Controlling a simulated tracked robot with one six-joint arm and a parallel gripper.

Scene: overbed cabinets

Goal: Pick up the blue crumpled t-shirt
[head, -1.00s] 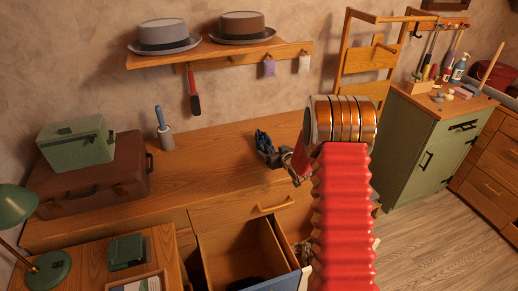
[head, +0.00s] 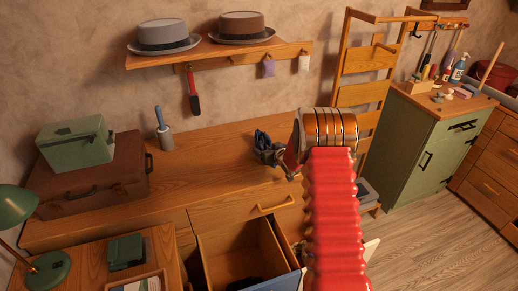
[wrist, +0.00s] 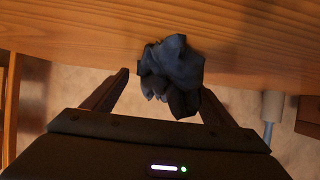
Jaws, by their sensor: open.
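The blue crumpled t-shirt (head: 262,138) is a small dark bundle on the wooden dresser top (head: 222,150), near its front edge. My gripper (head: 272,154) is right at it in the head view, partly hidden by my arm. In the wrist view the t-shirt (wrist: 174,70) shows as a dark blue-grey lump ahead of and between the fingers of my open gripper (wrist: 165,84). The right finger's tip is partly hidden behind the cloth. I cannot tell whether either finger touches it.
An open drawer (head: 238,252) juts out below the dresser top. A lint roller (head: 164,130), a brown suitcase (head: 95,185) and a green box (head: 75,145) stand to the left. A shelf with two hats (head: 163,36) hangs above. The dresser top between roller and t-shirt is clear.

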